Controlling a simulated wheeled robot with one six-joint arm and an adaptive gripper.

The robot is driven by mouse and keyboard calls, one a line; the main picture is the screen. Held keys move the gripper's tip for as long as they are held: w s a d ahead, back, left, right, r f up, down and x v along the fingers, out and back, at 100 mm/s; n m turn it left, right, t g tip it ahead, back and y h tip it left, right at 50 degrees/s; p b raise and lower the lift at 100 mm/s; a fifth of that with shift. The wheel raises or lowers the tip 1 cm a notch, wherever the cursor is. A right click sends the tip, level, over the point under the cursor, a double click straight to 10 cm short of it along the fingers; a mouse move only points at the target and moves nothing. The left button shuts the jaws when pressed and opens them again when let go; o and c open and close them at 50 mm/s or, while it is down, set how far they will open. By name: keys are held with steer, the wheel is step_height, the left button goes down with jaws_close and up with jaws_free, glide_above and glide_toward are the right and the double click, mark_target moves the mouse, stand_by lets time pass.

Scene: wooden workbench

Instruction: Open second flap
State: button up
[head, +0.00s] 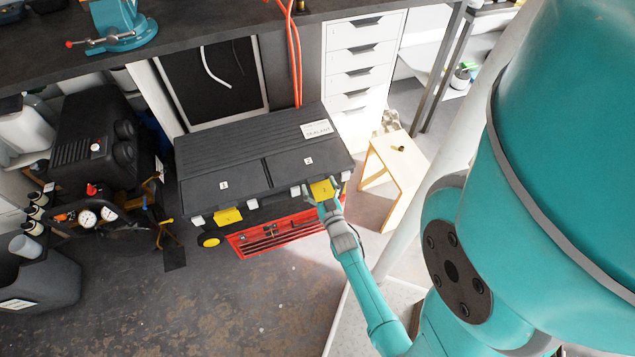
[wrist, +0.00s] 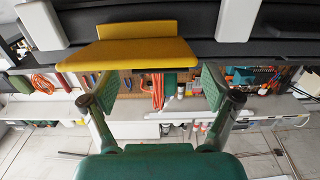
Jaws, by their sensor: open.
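A large black toolbox (head: 225,150) stands below the bench. Its top has two dark flaps side by side, both lying flat: a left flap (head: 222,184) and a right flap (head: 308,161), each with a small white label whose digit is too small to read surely. A yellow latch (head: 228,216) sits below the left flap and another yellow latch (head: 322,188) below the right one. My gripper (head: 323,198) is at the right latch. In the wrist view, my open gripper (wrist: 160,88) faces this yellow latch (wrist: 150,52), its fingers apart with nothing between them; contact is unclear.
A red drawer unit (head: 270,238) is under the toolbox. A compressor with gauges (head: 95,215) stands left, a wooden stool (head: 395,165) right. White drawers (head: 362,60) and an orange hose (head: 295,60) are behind. The floor in front is clear.

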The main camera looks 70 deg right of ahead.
steer(key=shift+w+d, duration=0.4)
steer(key=shift+d, duration=0.05)
jaws_close()
steer(key=shift+r, duration=0.15)
